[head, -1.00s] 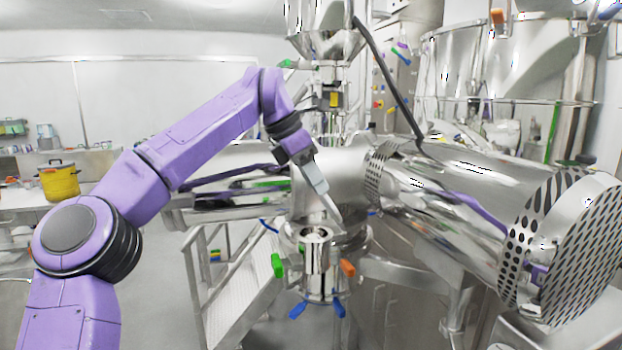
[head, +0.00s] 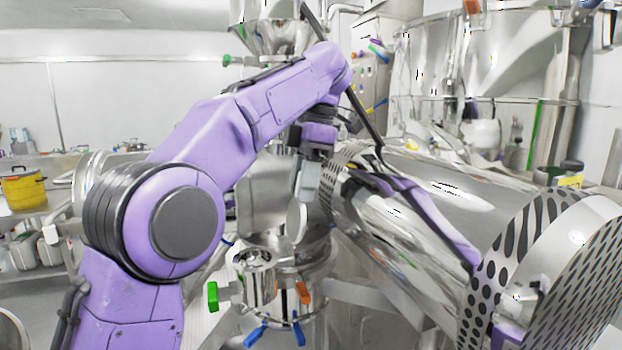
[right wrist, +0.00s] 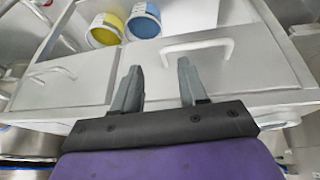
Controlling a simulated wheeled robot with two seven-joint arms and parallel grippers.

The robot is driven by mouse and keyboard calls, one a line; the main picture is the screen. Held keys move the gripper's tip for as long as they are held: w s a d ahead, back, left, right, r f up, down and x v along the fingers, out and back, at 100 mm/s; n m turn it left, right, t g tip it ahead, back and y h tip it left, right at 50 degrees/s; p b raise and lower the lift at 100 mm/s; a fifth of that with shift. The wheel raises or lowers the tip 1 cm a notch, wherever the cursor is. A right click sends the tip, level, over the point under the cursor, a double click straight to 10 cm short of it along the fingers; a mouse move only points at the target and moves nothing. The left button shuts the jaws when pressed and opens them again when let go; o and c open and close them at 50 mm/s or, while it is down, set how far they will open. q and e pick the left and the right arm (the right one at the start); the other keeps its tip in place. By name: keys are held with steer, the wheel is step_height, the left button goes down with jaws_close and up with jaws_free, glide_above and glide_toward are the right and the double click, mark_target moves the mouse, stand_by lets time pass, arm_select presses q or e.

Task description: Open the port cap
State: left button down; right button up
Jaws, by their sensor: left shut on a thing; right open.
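In the head view, my left gripper (head: 303,196) hangs fingers down, with a round grey disc, which looks like the port cap (head: 297,220), at its fingertips. The gripper is shut on it. The disc stands tilted nearly upright, up and to the right of the short round metal port (head: 256,258). The port's top looks open, and the disc appears clear of its mouth. Whether the disc is still hinged to the port I cannot tell. My right gripper (right wrist: 155,88) is open and empty in the right wrist view.
Clamps with green (head: 212,296), orange (head: 304,292) and blue handles surround the port. A large shiny cylinder (head: 420,215) with a perforated end fills the right. The right wrist view shows a white cabinet (right wrist: 75,75) with yellow and blue tubs close ahead.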

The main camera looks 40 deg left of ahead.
arm_select(q)
steer(key=shift+w+d+f, duration=0.15)
steer(key=shift+f, duration=0.25)
arm_select(e)
steer(key=shift+w+f, duration=0.1)
steer(key=shift+w, duration=0.3)
steer(key=shift+a, duration=0.1)
arm_select(q)
steer(key=c, duration=1.1)
jaws_free()
steer(key=o, duration=0.3)
steer(key=shift+d, duration=0.2)
steer(key=shift+o, duration=0.2)
steer(key=shift+r, duration=0.1)
steer(key=shift+a, duration=0.45)
steer(key=shift+d+r, duration=0.1)
arm_select(e)
steer(key=shift+s, duration=0.1)
arm_select(q)
steer(key=shift+d, duration=0.15)
